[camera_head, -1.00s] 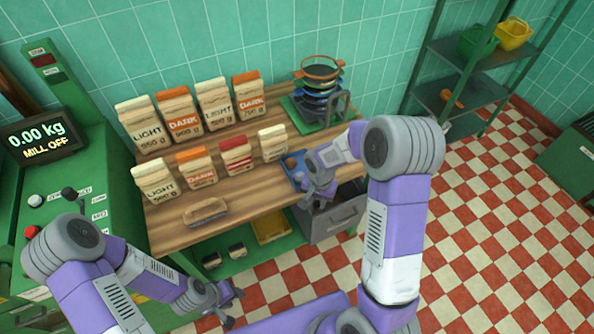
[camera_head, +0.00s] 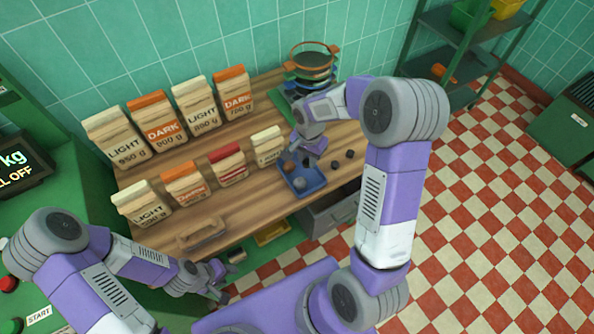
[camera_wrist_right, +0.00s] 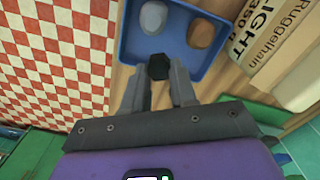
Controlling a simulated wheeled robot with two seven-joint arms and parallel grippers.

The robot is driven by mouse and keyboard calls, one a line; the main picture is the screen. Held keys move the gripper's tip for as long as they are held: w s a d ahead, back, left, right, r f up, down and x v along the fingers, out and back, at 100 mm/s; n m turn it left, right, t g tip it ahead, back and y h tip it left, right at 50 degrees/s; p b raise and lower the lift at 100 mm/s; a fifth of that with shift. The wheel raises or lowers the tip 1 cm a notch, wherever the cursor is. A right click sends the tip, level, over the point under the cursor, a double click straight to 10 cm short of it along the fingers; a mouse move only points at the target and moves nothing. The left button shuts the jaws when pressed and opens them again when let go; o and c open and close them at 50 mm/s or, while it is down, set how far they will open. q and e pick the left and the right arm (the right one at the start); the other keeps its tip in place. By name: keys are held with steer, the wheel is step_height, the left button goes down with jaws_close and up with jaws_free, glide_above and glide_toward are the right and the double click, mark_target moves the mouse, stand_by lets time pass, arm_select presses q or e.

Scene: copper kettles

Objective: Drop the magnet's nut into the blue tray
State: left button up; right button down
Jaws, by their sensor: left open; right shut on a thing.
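The blue tray (camera_head: 315,181) lies on the wooden bench near its front edge. It holds a grey lump (camera_head: 299,183) and a brown lump (camera_head: 289,166). My right gripper (camera_head: 308,161) is low at the tray's back right side. In the right wrist view, my right gripper (camera_wrist_right: 158,84) is shut on a small dark six-sided nut (camera_wrist_right: 158,66). The nut appears in front of the tray's near edge (camera_wrist_right: 197,77); its height above it is unclear. My left gripper (camera_head: 222,281) is open and empty in front of the bench.
Two small dark pieces (camera_head: 343,159) lie on the bench right of the tray. Paper bags (camera_head: 268,146) stand left of and behind it. A wooden-topped brush-like block (camera_head: 202,234) lies at the front left.

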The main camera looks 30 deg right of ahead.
steer(key=b, duration=0.3)
glide_above(306, 176)
step_height(306, 176, down, 5)
steer(key=shift+d+f, duration=0.1)
steer(key=c, duration=0.8)
jaws_free()
step_height(306, 176, up, 8)
steer(key=shift+f+p, duration=0.1)
steer(key=shift+p, duration=0.7)
